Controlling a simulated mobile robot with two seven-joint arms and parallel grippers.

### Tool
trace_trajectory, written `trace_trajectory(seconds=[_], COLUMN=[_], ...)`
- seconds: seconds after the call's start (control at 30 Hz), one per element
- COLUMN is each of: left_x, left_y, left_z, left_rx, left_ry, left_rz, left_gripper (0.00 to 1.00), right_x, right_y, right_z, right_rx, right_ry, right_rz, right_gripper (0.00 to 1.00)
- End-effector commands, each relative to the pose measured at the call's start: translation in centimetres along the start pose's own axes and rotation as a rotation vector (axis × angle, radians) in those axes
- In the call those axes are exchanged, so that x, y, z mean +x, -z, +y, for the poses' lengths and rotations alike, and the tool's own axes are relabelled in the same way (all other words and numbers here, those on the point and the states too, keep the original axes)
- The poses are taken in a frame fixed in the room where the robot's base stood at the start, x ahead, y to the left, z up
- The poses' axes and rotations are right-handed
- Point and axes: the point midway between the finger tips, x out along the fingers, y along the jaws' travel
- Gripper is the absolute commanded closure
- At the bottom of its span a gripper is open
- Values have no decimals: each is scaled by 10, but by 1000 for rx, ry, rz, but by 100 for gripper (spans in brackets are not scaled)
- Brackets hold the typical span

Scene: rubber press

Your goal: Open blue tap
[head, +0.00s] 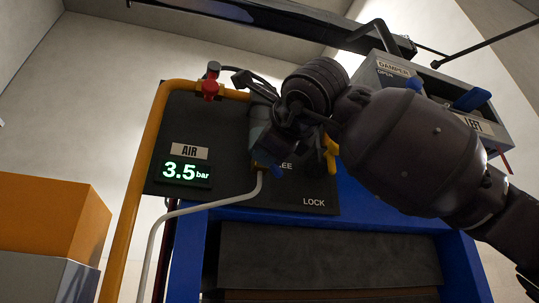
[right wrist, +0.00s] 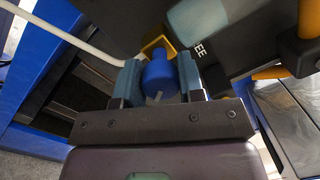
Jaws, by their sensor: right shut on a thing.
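The blue tap (right wrist: 158,76) is in the middle of the right wrist view, with a brass-yellow fitting (right wrist: 158,45) just beyond it. My right gripper (right wrist: 160,82) is shut on the blue tap, one teal finger pad on each side. In the head view my right gripper (head: 280,150) reaches in from the right in front of the dark panel and covers most of the tap. A small blue part (head: 268,168) shows below the gripper there, beside a grey hose. My left gripper is not in view.
The air display (head: 184,172) reads 3.5 bar. A red tap (head: 210,88) sits on the yellow pipe (head: 145,175). A yellow handle (head: 331,160) is close right of my gripper. The damper box (head: 430,95) is at upper right, and orange and grey boxes (head: 55,225) at left.

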Motion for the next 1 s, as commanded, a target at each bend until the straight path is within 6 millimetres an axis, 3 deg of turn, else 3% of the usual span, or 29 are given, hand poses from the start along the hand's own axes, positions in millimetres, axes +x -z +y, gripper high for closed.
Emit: trace_trajectory(seconds=[0.5,1.0], left_x=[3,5], left_y=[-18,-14], left_z=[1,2], left_rx=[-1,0], left_ry=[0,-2], left_rz=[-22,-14], left_gripper=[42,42], right_x=[0,0], right_y=[0,0], right_z=[0,0], right_rx=[447,636], right_ry=[34,49], right_rz=[19,27], right_gripper=[88,88])
